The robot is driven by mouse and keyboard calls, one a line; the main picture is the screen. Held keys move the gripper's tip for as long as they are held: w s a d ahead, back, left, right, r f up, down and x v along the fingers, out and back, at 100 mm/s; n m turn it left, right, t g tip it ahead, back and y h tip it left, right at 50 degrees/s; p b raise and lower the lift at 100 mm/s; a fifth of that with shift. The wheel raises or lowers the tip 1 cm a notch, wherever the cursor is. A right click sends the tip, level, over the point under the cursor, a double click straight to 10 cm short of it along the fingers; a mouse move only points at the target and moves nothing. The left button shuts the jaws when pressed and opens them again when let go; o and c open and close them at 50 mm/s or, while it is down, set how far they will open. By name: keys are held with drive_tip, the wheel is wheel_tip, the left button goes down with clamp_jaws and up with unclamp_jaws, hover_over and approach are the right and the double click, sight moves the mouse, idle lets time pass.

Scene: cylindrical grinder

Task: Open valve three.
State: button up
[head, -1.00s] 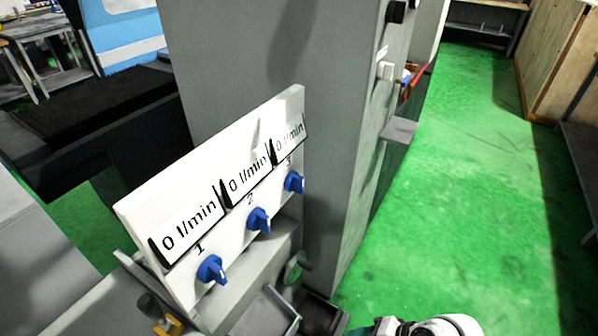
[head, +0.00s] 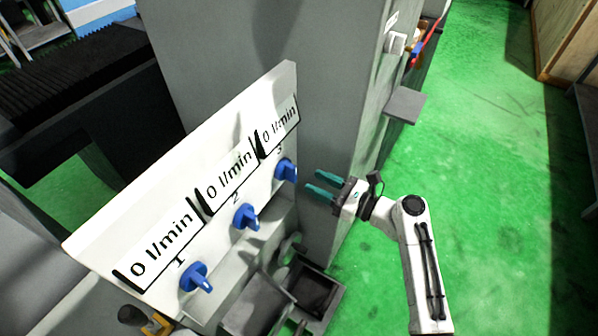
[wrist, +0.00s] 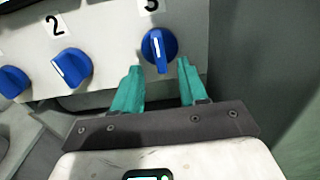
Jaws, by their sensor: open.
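Valve three is a blue knob (head: 286,171) at the right end of a white panel (head: 95,245), under the number 3 and a display reading 0 l/min. In the wrist view the valve three knob (wrist: 159,45) shows a white mark that runs close to upright. My gripper (head: 314,182) has teal fingers, open and empty, just right of the knob in the head view. In the wrist view my gripper (wrist: 158,68) points at the knob, with the fingertips apart on either side just below it. I cannot tell whether they touch it.
Valve two (head: 246,217) and valve one (head: 196,277) are blue knobs farther left on the panel, with displays also at 0 l/min. Grey trays (head: 310,290) sit below the panel. A grey machine column (head: 330,120) stands behind. Green floor (head: 480,190) is clear on the right.

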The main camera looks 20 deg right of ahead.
sight(296, 174)
drive_tip(key=x, duration=0.6)
drive_tip(key=shift+s+a, duration=0.1)
clamp_jaws()
idle(0.3)
